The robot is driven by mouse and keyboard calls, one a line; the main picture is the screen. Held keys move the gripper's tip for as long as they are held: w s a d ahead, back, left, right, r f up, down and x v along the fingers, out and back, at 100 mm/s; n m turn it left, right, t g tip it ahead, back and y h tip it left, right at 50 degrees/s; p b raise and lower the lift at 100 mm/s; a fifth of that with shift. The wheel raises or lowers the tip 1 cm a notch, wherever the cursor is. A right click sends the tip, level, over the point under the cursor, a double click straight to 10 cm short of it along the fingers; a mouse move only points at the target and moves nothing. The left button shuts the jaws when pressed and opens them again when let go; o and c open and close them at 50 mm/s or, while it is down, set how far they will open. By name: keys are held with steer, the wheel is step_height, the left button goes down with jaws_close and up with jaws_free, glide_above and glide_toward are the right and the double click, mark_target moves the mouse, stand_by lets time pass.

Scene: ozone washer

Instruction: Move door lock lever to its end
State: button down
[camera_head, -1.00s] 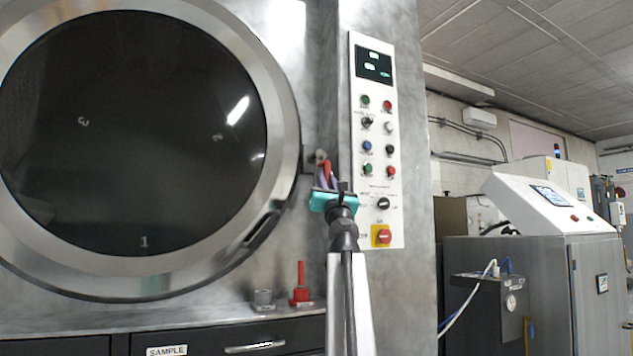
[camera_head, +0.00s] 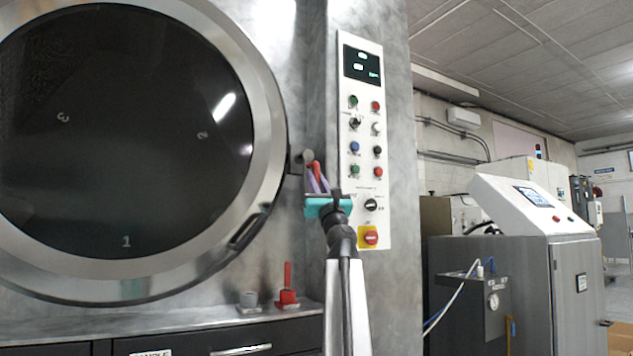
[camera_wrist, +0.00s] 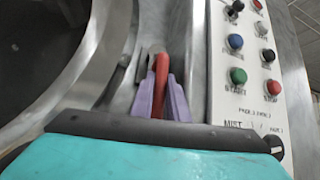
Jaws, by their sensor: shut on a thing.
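The door lock lever (camera_head: 316,172) has a red handle beside the right edge of the round washer door (camera_head: 125,150). Its grey pivot (camera_head: 306,156) sits on the steel front between the door and the control panel. My gripper (camera_head: 318,180), with purple fingers and a teal body, is shut on the red lever. In the wrist view the red lever (camera_wrist: 159,85) stands up between the two purple fingers (camera_wrist: 160,100), tilted slightly right at its top. The lower part of the lever is hidden by the fingers and my gripper body.
The control panel (camera_head: 364,140) with several buttons and a yellow-and-red switch (camera_head: 370,238) is close to the right of my gripper. A grey cabinet (camera_head: 540,280) stands farther right.

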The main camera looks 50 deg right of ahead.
steer(key=shift+s+d, duration=0.2)
steer(key=c, duration=1.7)
jaws_free()
steer(key=shift+s+d, duration=0.1)
steer(key=shift+c, duration=0.2)
steer(key=shift+a, duration=0.25)
steer(key=p+v, duration=0.4)
steer(key=v, duration=0.9)
steer(key=shift+s+f, duration=0.15)
steer(key=shift+f, duration=0.05)
steer(key=shift+a, duration=0.1)
